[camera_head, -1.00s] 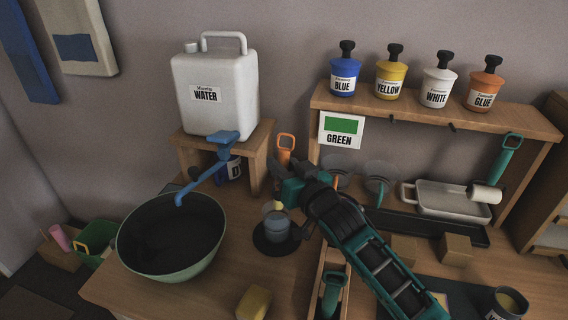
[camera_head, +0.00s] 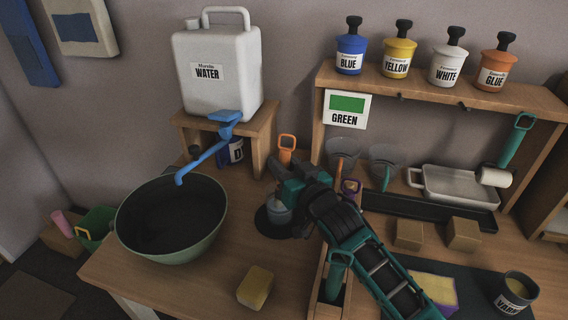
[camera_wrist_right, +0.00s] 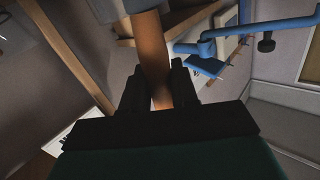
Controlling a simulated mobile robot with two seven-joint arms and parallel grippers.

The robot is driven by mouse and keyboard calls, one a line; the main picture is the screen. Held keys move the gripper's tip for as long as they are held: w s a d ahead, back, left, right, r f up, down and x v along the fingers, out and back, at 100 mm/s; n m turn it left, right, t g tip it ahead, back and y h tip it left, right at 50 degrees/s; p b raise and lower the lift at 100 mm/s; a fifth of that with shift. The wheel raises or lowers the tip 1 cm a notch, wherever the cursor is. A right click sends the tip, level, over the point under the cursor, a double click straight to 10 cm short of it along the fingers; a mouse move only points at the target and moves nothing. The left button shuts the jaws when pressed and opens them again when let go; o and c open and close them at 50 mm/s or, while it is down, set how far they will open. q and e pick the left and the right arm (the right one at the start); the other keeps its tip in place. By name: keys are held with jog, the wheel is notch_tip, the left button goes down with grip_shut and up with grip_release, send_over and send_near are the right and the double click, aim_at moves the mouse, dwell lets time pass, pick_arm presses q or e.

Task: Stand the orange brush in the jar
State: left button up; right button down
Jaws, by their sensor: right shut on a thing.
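My right gripper is shut on the brush handle. In the right wrist view the handle (camera_wrist_right: 152,55) runs between the dark fingers (camera_wrist_right: 160,92). The grey jar (camera_head: 278,212) stands on a dark round base on the table, right below my gripper, which partly covers it. The brush's lower end is hidden, so I cannot tell how deep it is in the jar. My left gripper is not in view.
A large green bowl (camera_head: 170,222) stands left of the jar, under the blue tap (camera_head: 208,150) of the white water container (camera_head: 217,72). A yellow sponge (camera_head: 255,287) lies in front. A wooden shelf (camera_head: 440,92) with several paint pots stands behind on the right.

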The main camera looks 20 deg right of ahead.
jog(key=c, duration=0.8)
grip_release()
jog(key=shift+r+p, duration=1.95)
jog(key=shift+r, duration=8.1)
